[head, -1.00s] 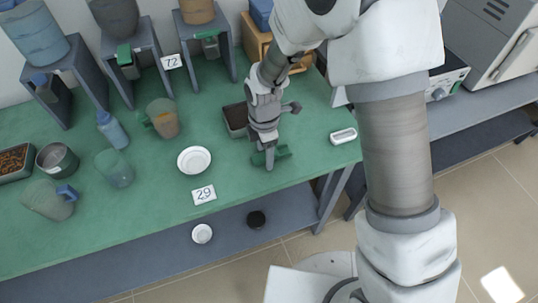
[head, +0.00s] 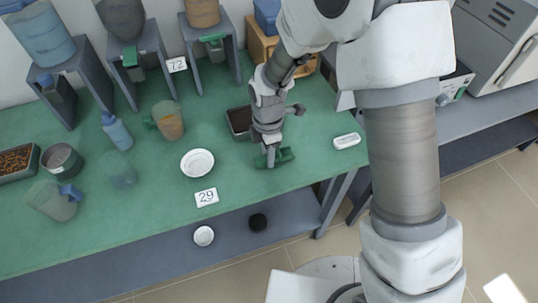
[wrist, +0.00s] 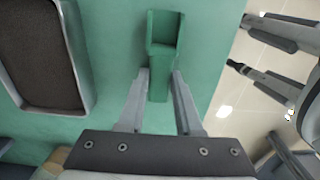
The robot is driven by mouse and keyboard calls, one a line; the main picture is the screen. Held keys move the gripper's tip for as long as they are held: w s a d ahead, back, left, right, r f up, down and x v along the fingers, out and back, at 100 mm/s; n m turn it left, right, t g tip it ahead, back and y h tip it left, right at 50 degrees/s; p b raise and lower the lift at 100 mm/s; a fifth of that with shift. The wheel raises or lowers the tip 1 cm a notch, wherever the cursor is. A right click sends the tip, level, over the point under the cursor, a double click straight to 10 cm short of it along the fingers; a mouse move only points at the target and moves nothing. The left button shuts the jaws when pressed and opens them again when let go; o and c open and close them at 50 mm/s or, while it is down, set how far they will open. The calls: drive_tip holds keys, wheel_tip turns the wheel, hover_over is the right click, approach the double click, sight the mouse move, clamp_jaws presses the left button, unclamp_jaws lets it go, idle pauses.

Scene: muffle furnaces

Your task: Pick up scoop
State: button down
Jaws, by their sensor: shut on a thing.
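The green scoop (head: 284,156) is near the right front part of the green bench, at the tip of my arm. In the wrist view the scoop (wrist: 163,30) has an open box-like end pointing up the picture and a short handle toward me. My gripper (wrist: 161,80) is shut on the handle, with one finger on each side. In the head view my gripper (head: 268,158) points down at the scoop and partly covers it. I cannot tell whether the scoop touches the bench or is just above it.
A dark-filled tray (head: 238,122) is close beside my gripper. A white bowl (head: 197,163) and a card marked 29 (head: 206,197) are to the left. A white oblong item (head: 347,141) lies to the right, near the bench edge. Hoppers on stands (head: 140,55) line the back.

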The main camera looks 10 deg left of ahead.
drive_tip(key=r, duration=0.2)
drive_tip(key=d+r, duration=0.1)
drive_tip(key=r, duration=0.1)
drive_tip(key=shift+w+d+r+p, duration=0.1)
drive_tip(key=shift+r+p, duration=0.05)
drive_tip(key=shift+p, duration=0.15)
drive_tip(key=d+r+p, duration=0.1)
drive_tip(key=d+r, duration=0.5)
drive_tip(key=d, duration=0.4)
drive_tip(key=shift+w+d, duration=0.2)
drive_tip(key=shift+d, duration=0.05)
drive_tip(key=c, duration=1.3)
unclamp_jaws()
clamp_jaws()
drive_tip(key=shift+a, duration=0.1)
